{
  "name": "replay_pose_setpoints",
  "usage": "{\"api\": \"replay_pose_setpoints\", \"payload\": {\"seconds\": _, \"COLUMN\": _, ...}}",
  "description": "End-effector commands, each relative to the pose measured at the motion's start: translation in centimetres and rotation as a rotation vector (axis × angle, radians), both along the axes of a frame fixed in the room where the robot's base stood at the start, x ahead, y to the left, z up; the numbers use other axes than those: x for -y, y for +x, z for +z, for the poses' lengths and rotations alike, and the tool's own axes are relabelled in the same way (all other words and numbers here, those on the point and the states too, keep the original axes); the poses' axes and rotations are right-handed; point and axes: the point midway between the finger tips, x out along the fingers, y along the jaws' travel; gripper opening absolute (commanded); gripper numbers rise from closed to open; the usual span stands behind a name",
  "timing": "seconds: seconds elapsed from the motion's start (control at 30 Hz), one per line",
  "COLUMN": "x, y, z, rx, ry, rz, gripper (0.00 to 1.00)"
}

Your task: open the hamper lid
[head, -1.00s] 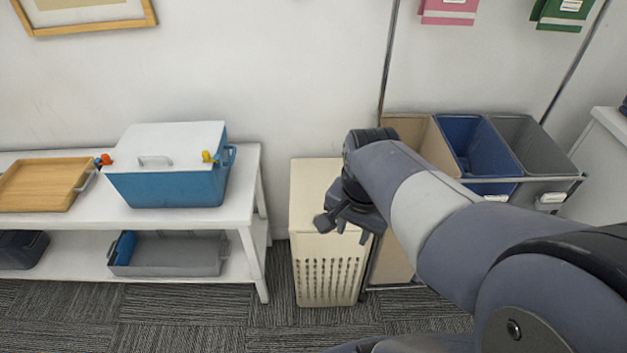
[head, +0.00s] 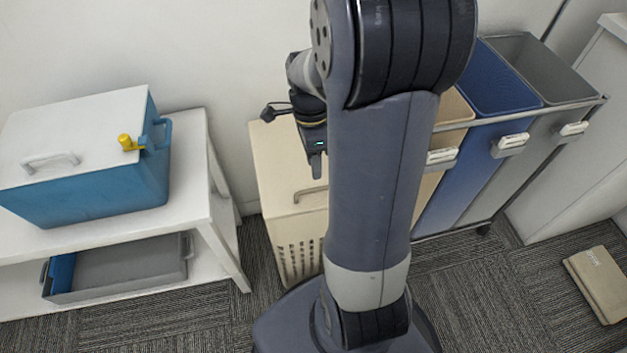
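The cream hamper (head: 272,168) stands on the carpet between the white shelf and the row of bins. Its lid looks shut and flat, with a bar handle (head: 309,190) near the front edge. Slots mark its front wall. My arm hides the hamper's right part. My gripper (head: 292,140) appears over the lid, behind the handle in the picture. Its two fingers are spread apart with nothing between them. I cannot tell how high it is above the lid.
A white shelf (head: 215,225) stands close on the left, with a blue cooler box (head: 95,185) on top and a grey tray (head: 120,272) below. Blue (head: 495,80) and grey (head: 540,70) bins stand right. A tan folded item (head: 597,285) lies on the carpet.

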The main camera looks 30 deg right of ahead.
Motion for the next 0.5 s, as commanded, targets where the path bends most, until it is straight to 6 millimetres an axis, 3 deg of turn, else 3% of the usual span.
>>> {"api": "replay_pose_setpoints", "payload": {"seconds": 0.03, "x": -0.1, "y": -0.3, "z": -1.4, "rx": -0.003, "ry": 0.001, "rz": 0.001, "gripper": 0.33}}
{"api": "replay_pose_setpoints", "payload": {"seconds": 0.2, "x": -0.3, "y": -0.8, "z": -4.2, "rx": -0.003, "ry": 0.001, "rz": 0.001, "gripper": 0.33}}
{"api": "replay_pose_setpoints", "payload": {"seconds": 0.5, "x": -0.4, "y": -1.2, "z": -6.1, "rx": 0.001, "ry": 0.0, "rz": 0.002, "gripper": 0.33}}
